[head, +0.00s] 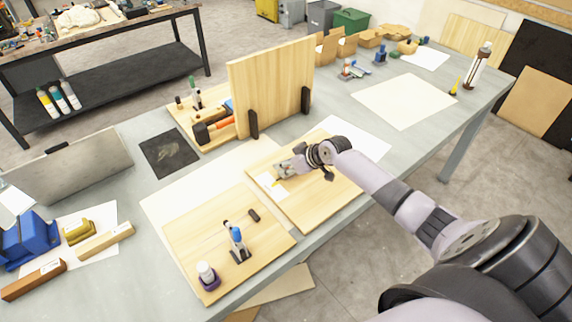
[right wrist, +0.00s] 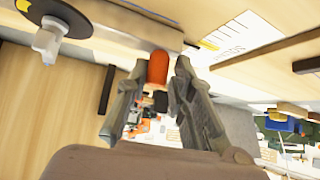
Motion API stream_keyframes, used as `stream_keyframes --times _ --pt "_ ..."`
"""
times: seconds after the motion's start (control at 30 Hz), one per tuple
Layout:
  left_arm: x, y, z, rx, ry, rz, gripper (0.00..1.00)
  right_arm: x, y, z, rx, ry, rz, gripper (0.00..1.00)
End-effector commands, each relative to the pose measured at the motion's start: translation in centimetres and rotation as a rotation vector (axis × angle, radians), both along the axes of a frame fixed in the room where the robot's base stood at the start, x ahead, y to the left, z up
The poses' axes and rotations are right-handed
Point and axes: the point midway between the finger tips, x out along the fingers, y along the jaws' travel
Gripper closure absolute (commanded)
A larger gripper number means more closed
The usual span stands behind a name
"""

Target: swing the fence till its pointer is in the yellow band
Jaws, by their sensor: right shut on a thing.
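My right gripper (head: 284,171) is over the right-hand wooden board (head: 318,205), beside a white card (head: 268,190) with a small yellow patch. In the right wrist view its fingers (right wrist: 161,72) are shut on an orange knob (right wrist: 158,66). The knob stands against a pale wooden bar (right wrist: 132,36), which looks like the fence. The card with its scale marks and yellow band (right wrist: 208,44) lies to the right of the knob there. My left gripper is not in view.
An upright wooden panel (head: 270,85) on black feet stands behind the board. A second board (head: 200,235) at front left carries a small blue-topped tool (head: 236,240) and a white-capped bottle (head: 206,273).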

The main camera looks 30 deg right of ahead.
Motion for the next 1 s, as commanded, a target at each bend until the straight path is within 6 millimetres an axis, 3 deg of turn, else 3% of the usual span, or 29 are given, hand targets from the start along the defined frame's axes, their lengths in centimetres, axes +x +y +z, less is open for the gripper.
stream_keyframes --times 0.63,0.67,0.87,1.0 --pt "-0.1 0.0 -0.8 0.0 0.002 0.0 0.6 0.2 -0.8 0.3 -0.016 -0.007 0.019 1.0" --pt "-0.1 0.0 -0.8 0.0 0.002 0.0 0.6 0.2 -0.8 0.3 -0.016 -0.007 0.019 0.78" --pt "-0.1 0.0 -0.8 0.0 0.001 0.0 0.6 0.1 -0.7 0.3 -0.013 -0.007 0.019 0.64" --pt "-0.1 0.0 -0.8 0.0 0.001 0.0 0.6 0.1 -0.5 0.2 -0.01 -0.004 0.021 0.64"
